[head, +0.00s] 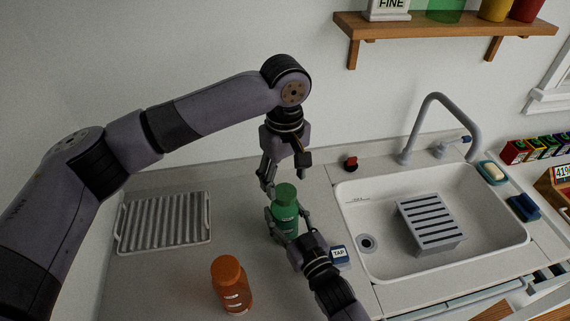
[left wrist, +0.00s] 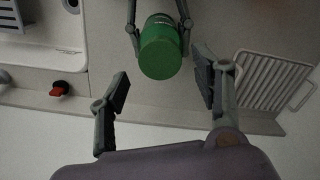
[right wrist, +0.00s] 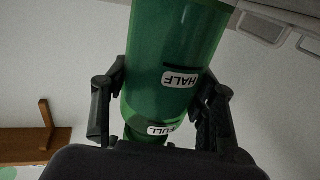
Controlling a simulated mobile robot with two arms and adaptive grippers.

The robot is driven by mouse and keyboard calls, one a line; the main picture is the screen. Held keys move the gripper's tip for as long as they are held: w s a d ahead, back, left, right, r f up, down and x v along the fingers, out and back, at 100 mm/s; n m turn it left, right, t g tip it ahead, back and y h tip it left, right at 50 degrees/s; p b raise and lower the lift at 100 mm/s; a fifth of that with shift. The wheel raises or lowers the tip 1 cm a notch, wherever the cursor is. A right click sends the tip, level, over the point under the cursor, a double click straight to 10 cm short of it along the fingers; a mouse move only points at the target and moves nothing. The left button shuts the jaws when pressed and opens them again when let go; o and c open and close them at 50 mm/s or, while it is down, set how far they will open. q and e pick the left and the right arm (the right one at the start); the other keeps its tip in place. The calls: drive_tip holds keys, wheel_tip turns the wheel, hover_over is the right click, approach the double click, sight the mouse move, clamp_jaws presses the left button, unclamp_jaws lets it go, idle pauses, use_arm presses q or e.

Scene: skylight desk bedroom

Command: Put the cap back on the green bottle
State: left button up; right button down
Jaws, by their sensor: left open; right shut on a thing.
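The green bottle (head: 285,222) stands upright on the counter left of the sink. A green cap (head: 286,192) is at its top; I cannot tell whether it is screwed tight. The cap also shows in the left wrist view (left wrist: 161,50). My left gripper (head: 286,174) is open and empty just above the cap, pointing down, its fingers spread wider than the cap. My right gripper (head: 287,226) is shut on the bottle's body from the front. In the right wrist view the bottle (right wrist: 172,55) is between the fingers, with labels HALF and FULL.
An orange bottle (head: 231,287) stands in front on the left. A ridged drying tray (head: 164,222) lies farther left. A blue-and-white TAP box (head: 340,257) is close to my right gripper. The sink (head: 490,255) with a grey rack is at right. A small red-and-black object (head: 351,163) lies behind.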

sight(285, 191)
use_arm(q)
drive_tip(key=shift+f, duration=1.95)
use_arm(e)
drive_tip(key=shift+f, duration=0.1)
